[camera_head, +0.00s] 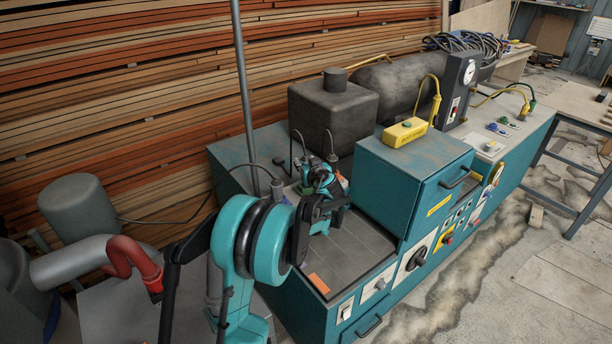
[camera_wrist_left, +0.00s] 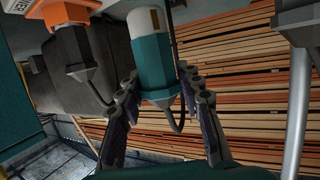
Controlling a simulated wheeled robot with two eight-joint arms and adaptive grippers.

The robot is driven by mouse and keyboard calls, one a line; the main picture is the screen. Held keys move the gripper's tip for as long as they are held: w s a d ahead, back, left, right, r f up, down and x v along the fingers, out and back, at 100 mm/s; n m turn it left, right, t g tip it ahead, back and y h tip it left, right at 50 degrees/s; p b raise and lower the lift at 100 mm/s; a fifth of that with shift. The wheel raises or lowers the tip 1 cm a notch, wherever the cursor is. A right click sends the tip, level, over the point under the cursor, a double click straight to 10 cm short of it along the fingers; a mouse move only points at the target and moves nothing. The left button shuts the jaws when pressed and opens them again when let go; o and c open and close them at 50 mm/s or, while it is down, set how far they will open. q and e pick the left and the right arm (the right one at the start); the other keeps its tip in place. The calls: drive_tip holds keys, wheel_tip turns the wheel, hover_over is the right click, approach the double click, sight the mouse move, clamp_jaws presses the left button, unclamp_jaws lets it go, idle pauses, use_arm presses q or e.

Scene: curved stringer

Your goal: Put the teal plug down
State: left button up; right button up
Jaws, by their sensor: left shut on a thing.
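The teal plug (camera_wrist_left: 154,66), a teal cylinder with a white band and a dark cable, sits between the fingers of my left gripper (camera_wrist_left: 158,88) in the left wrist view. The fingers are shut on it. In the head view my left gripper (camera_head: 325,190) is over the dark recessed top of the teal machine, and the arm partly hides that area. I cannot clearly make out the teal plug there. My right gripper is not in view.
An orange-topped plug (camera_wrist_left: 75,38) and a grey plug (camera_wrist_left: 303,24) show near my left gripper. The dark recessed tray (camera_head: 350,247) has bare room and an orange patch (camera_head: 318,284). A teal box (camera_head: 405,185) with a yellow plug block (camera_head: 404,132) stands to the right.

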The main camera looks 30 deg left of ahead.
use_arm(q)
wheel_tip(320, 180, down, 4)
drive_tip(key=shift+f+b, duration=0.1)
drive_tip(key=shift+b, duration=0.75)
drive_tip(key=o, duration=1.2)
drive_tip(key=s+d+r+m+g+h+p, duration=0.1)
drive_tip(key=s+d+r+m+h, duration=0.15)
drive_tip(key=s+d, duration=0.7)
drive_tip(key=s+d+r+m+g+h+p, duration=0.1)
drive_tip(key=s+d+r+h+p, duration=0.15)
drive_tip(key=s+d, duration=0.7)
drive_tip(key=s+d+f+m+h, duration=0.1)
drive_tip(key=s+d, duration=0.2)
drive_tip(key=s, duration=0.3)
drive_tip(key=s+d+f+m+g+h, duration=0.1)
drive_tip(key=s+d+m+h, duration=0.1)
drive_tip(key=s, duration=0.5)
drive_tip(key=s+d+f+m+h, duration=0.2)
drive_tip(key=s+d, duration=0.1)
drive_tip(key=s, duration=0.3)
drive_tip(key=shift+s+d+b, duration=0.3)
drive_tip(key=shift+s+b, duration=0.05)
drive_tip(key=shift+m, duration=0.25)
